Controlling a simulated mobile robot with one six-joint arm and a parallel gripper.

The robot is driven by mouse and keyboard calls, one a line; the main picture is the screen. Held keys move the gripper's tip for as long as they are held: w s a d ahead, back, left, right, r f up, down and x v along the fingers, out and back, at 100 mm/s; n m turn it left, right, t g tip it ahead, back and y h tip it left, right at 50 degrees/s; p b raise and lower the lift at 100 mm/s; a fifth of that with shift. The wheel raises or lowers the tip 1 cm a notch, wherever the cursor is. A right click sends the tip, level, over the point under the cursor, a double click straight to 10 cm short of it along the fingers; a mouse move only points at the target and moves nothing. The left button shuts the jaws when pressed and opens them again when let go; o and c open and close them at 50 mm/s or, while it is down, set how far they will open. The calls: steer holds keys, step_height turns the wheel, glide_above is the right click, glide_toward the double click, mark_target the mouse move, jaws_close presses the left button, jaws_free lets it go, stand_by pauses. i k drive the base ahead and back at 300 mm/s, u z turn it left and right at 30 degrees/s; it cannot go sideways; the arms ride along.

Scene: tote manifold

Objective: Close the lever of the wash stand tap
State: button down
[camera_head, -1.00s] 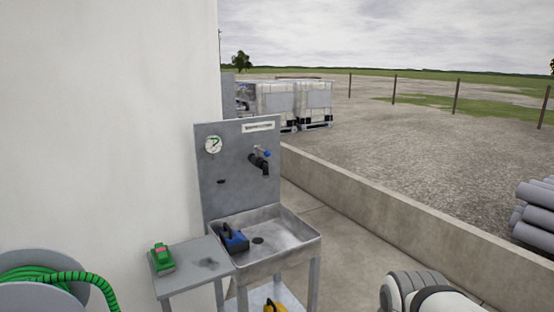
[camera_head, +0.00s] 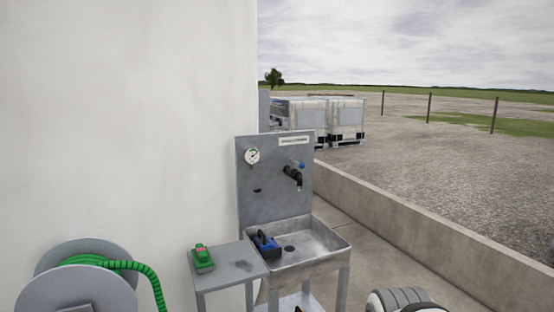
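The wash stand (camera_head: 275,205) is a grey metal back panel with a basin (camera_head: 327,252) below it, a little right of the picture's middle. The dark tap (camera_head: 292,175) sticks out from the upper right of the panel, above the basin. Its lever (camera_head: 301,165) has a small blue end at the tap's top right; its exact angle is too small to tell. My gripper is not in view. Part of my arm shows at the bottom edge, right of the stand, apart from the tap.
A round gauge (camera_head: 252,156) sits on the panel. A blue and black tool (camera_head: 266,243) lies in the basin. A green object (camera_head: 202,259) lies on the side shelf (camera_head: 236,263). A green hose reel (camera_head: 80,280) stands lower left. A low concrete wall (camera_head: 400,225) runs along the right.

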mark_target(301, 165)
steer(key=u, duration=0.45)
steer(key=i, duration=2.1)
steer(key=z, duration=0.6)
steer(key=k, duration=0.85)
steer(key=z, duration=0.25)
steer(key=i, duration=0.85)
steer(key=u, duration=0.05)
